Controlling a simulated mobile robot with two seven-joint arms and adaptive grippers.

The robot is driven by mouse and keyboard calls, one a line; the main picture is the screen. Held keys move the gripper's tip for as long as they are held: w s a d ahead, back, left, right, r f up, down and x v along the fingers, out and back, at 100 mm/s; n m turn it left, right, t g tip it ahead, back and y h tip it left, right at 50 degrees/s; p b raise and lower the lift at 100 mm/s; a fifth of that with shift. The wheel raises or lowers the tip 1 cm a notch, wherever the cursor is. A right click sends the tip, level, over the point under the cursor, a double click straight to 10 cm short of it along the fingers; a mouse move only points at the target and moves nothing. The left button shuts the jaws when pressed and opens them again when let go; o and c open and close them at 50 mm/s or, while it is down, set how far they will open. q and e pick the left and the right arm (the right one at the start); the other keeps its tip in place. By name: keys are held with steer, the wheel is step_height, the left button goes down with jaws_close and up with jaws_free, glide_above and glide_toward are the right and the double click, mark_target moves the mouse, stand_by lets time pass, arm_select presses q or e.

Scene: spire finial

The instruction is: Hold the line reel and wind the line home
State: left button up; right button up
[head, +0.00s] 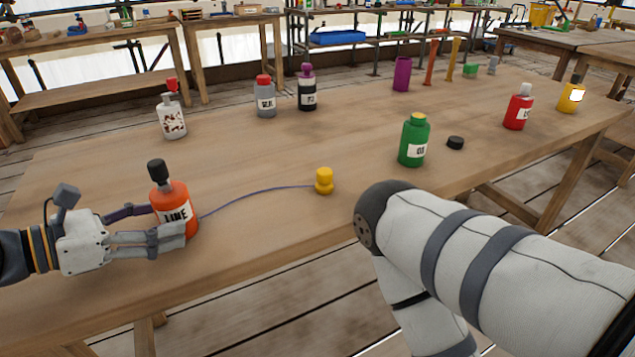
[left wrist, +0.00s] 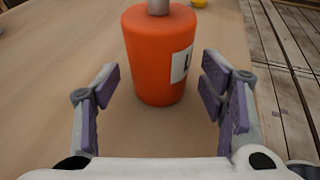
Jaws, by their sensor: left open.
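The line reel is an orange bottle-shaped body (head: 177,205) with a "LINE" label and a black knob (head: 157,171) on top. It stands upright on the table near the left front. A thin purple-grey line (head: 252,198) runs from it across the table to a small yellow end piece (head: 324,181). My left gripper (head: 152,226) is open, with its fingers on either side of the reel. In the left wrist view the reel (left wrist: 160,55) stands between the open fingers, with gaps on both sides. My right arm crosses the lower right of the head view; its gripper is not seen.
The wooden table (head: 250,240) holds a green bottle (head: 413,142) with a black cap (head: 455,142) beside it. White (head: 171,118), grey (head: 265,98), black (head: 307,92), red (head: 518,108) and yellow (head: 571,96) bottles stand farther back. The middle is mostly clear.

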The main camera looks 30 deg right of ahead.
arm_select(q)
steer(key=shift+x, duration=1)
steer(key=shift+w, duration=0.1)
steer(key=c, duration=0.8)
